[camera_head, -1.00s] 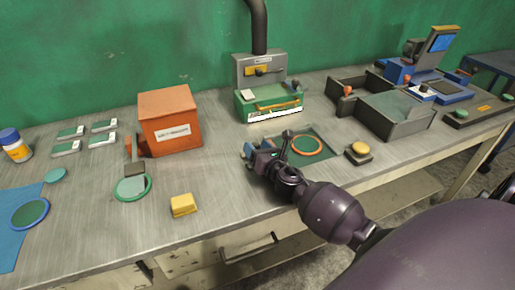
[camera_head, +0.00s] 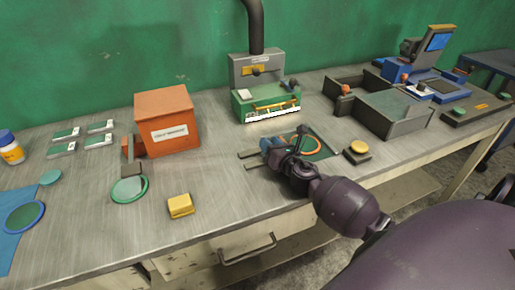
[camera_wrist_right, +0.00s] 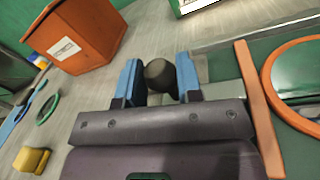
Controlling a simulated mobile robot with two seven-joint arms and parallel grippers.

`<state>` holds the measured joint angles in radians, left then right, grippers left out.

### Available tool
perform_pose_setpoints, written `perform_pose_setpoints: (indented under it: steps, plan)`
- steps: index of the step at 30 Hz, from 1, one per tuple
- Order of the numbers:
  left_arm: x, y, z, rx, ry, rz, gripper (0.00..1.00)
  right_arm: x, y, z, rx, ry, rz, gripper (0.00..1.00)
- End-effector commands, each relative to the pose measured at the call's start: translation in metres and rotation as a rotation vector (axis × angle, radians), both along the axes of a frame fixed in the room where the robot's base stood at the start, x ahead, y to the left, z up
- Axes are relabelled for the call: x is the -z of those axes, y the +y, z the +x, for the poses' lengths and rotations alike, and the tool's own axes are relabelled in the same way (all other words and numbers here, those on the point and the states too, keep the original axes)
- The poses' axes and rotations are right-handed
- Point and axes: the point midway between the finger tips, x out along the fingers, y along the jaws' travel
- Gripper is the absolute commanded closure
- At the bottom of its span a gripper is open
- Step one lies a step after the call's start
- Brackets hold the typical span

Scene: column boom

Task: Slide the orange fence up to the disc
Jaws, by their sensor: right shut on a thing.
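My right gripper (camera_head: 268,148) is shut on a dark round knob (camera_wrist_right: 160,75), which sits between its blue fingers in the right wrist view. The orange fence (camera_wrist_right: 258,112) is a straight bar just right of the gripper in that view. Right of the fence lies a green disc with an orange rim (camera_wrist_right: 300,76), also seen in the head view (camera_head: 309,146). The fence lies very close to the disc's rim; I cannot tell whether they touch. In the head view my gripper largely hides the fence. My left gripper is out of view.
Grey rails (camera_head: 252,161) stick out left of my right gripper. A yellow button (camera_head: 357,148) stands to its right, a green machine (camera_head: 266,103) behind. An orange box (camera_head: 167,118), a yellow block (camera_head: 180,205) and a green-rimmed disc (camera_head: 130,188) are at left.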

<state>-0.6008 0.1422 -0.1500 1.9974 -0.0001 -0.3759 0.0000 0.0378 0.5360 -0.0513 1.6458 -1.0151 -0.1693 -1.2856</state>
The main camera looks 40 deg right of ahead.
Motion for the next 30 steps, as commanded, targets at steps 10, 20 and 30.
perform_pose_setpoints:
  steps: [10, 20, 30]
  plan:
    - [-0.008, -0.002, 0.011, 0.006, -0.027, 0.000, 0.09, 0.000, -0.011, -0.003, 0.005, 0.001, -0.002, 1.00]
    - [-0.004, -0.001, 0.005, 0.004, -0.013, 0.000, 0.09, 0.000, -0.010, -0.002, 0.003, 0.000, -0.001, 0.42]
    - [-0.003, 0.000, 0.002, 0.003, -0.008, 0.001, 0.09, 0.001, -0.009, -0.021, 0.003, 0.002, -0.001, 0.42]
